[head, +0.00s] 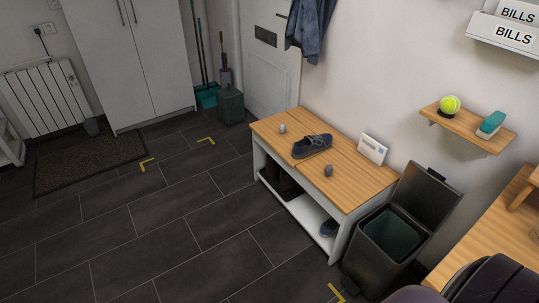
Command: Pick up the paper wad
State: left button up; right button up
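I cannot make out a paper wad for certain anywhere in the head view. Two small grey lumps sit on the wooden bench top (360,178): one near the far end (282,128) and one nearer the front right (328,170). They may be lid knobs; they are too small to tell. A seam crosses the bench top between them. A dark bin (377,255) with its lid (428,192) raised stands at the bench's right end; its greenish inside looks empty as far as I can see. Neither of my grippers is in view.
A blue shoe (312,146) and a white card or box (372,148) are on the bench. More footwear sits on its lower shelf (307,213). A wall shelf (470,128) holds a tennis ball (450,105) and a teal brush-like item (491,124).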

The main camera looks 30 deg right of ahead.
aim_at(328, 171)
jog(key=i+z, duration=0.25)
jog(key=i, duration=0.15)
jog(key=i+j+z, duration=0.25)
jog(key=i, duration=0.2)
jog(key=i+j+z, duration=0.2)
jog(key=i, duration=0.2)
jog(key=l, duration=0.1)
